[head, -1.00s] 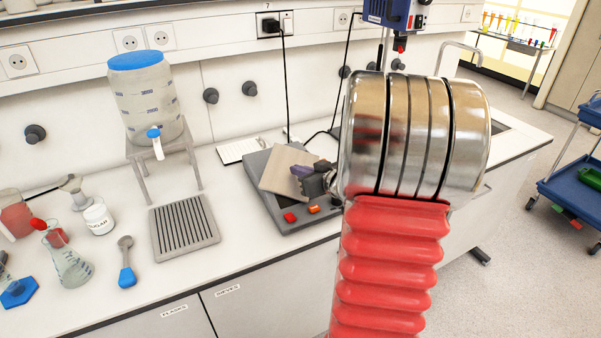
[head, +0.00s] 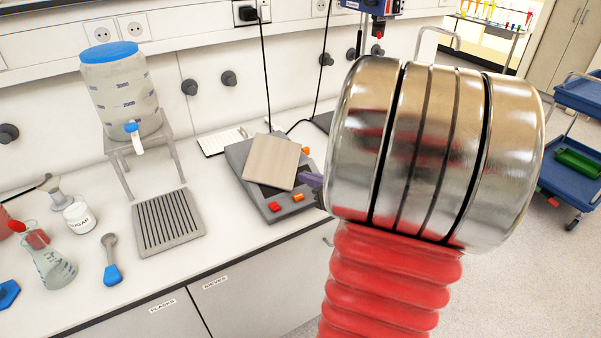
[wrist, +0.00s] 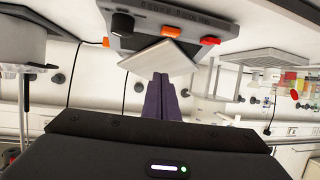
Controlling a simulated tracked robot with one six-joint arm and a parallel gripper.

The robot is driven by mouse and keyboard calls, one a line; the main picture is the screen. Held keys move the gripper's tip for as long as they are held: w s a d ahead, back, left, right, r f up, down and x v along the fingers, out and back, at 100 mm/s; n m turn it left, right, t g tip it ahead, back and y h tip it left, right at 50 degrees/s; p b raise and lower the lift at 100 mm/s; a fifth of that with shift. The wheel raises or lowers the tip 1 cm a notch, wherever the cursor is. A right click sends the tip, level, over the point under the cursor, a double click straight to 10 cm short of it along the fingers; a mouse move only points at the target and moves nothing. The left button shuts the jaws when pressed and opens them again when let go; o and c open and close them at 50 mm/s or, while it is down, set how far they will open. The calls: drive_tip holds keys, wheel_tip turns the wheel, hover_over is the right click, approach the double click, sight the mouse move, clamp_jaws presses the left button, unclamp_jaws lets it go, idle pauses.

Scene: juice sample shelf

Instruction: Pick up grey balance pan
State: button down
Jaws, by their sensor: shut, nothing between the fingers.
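The grey balance pan (head: 271,161) is a flat square plate lying askew on top of the grey balance (head: 239,159). In the wrist view the pan (wrist: 160,58) shows just beyond my fingertips, under the balance in that upside-down picture. My gripper (head: 312,180) shows only as a bit of purple finger at the right of the balance; my arm hides the rest. In the wrist view its purple fingers (wrist: 161,78) are together and empty, their tips close to the pan's edge. I cannot tell whether they touch it.
A ribbed grey tray (head: 168,222) and a water container (head: 118,92) on a stand (head: 125,170) are left of the balance. A blue cart (head: 571,170) is at the right.

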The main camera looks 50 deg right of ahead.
drive_tip(key=shift+s+a, duration=0.1)
drive_tip(key=shift+s, duration=0.15)
drive_tip(key=c, duration=2.5)
unclamp_jaws()
drive_tip(key=o, duration=0.3)
drive_tip(key=shift+w+r, duration=0.15)
drive_tip(key=shift+w, duration=0.1)
drive_tip(key=o, duration=0.4)
drive_tip(key=w+r+h, duration=0.1)
drive_tip(key=w+a+r+g+h, duration=0.1)
drive_tip(key=r, duration=0.1)
drive_tip(key=w+r+h, duration=0.1)
drive_tip(key=w, duration=0.1)
drive_tip(key=shift+a+r+g, duration=0.25)
drive_tip(key=shift+r+g, duration=0.05)
drive_tip(key=shift+o, duration=0.2)
drive_tip(key=s+a+g+y, duration=0.1)
drive_tip(key=s+a, duration=0.3)
drive_tip(key=a, duration=0.7)
drive_tip(key=s+a+n+g+y, duration=0.1)
drive_tip(key=s+a+g+y, duration=0.1)
drive_tip(key=a, duration=0.8)
drive_tip(key=s+a+r+g+y, duration=0.1)
drive_tip(key=s+a+g, duration=0.2)
drive_tip(key=s+a, duration=0.3)
drive_tip(key=a, duration=0.5)
drive_tip(key=shift+s+a+g+y, duration=0.3)
drive_tip(key=shift+s+a+y, duration=0.05)
drive_tip(key=shift+s+y, duration=0.05)
